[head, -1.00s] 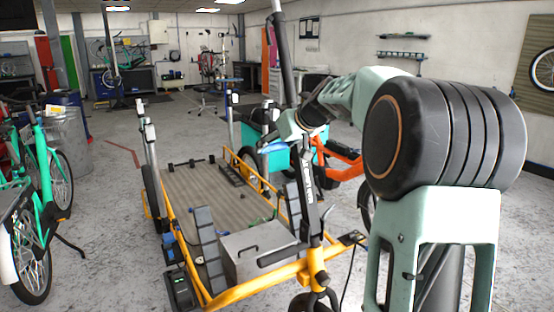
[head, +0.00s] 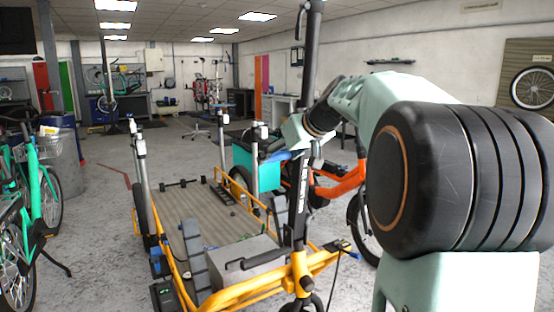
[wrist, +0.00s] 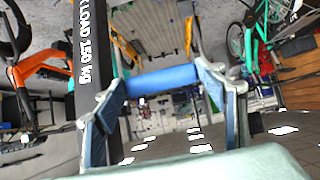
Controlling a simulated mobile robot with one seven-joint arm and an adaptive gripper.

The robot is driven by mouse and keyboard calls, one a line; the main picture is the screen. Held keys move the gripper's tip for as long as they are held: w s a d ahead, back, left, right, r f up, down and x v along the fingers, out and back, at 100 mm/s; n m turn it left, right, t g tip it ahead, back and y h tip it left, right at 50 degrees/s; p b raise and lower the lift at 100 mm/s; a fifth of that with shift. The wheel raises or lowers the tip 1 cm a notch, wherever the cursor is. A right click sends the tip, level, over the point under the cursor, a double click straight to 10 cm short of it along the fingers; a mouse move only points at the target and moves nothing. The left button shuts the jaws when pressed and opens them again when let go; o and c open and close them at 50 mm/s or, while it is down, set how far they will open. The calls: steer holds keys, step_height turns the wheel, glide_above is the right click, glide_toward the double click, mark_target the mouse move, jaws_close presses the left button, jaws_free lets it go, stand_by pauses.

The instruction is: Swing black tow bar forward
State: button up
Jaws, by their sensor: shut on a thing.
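The black tow bar (head: 301,190) stands nearly upright at the front end of the yellow-framed cargo bike (head: 232,294), with white lettering along it. In the wrist view the bar (wrist: 89,45) reads "LOAD 250 kg" and passes close by the left finger. My gripper (head: 290,150) is at the bar's middle height, partly hidden behind the bar and my own arm. In the wrist view my gripper (wrist: 165,100) has its two fingers at either end of a blue cylindrical grip (wrist: 160,81), shut on it. How the grip joins the bar is hidden.
A grey box (head: 245,262) sits on the bike's flat wooden deck (head: 185,218). An orange bike (head: 340,180) stands close behind the bar on the right. Green bikes (head: 35,190) stand at the left. Open floor (head: 105,230) lies left of the deck.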

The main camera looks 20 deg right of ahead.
steer(key=shift+s+f, duration=0.25)
steer(key=shift+f, duration=0.25)
steer(key=o, duration=1.4)
steer(key=shift+c, duration=0.2)
steer(key=shift+w+d, duration=0.1)
steer(key=shift+w, duration=0.05)
steer(key=shift+r, duration=0.1)
steer(key=shift+r, duration=0.15)
steer(key=shift+s+r, duration=0.2)
steer(key=shift+s, duration=0.1)
steer(key=v, duration=1.1)
steer(key=shift+s+d, duration=0.1)
steer(key=shift+s, duration=0.05)
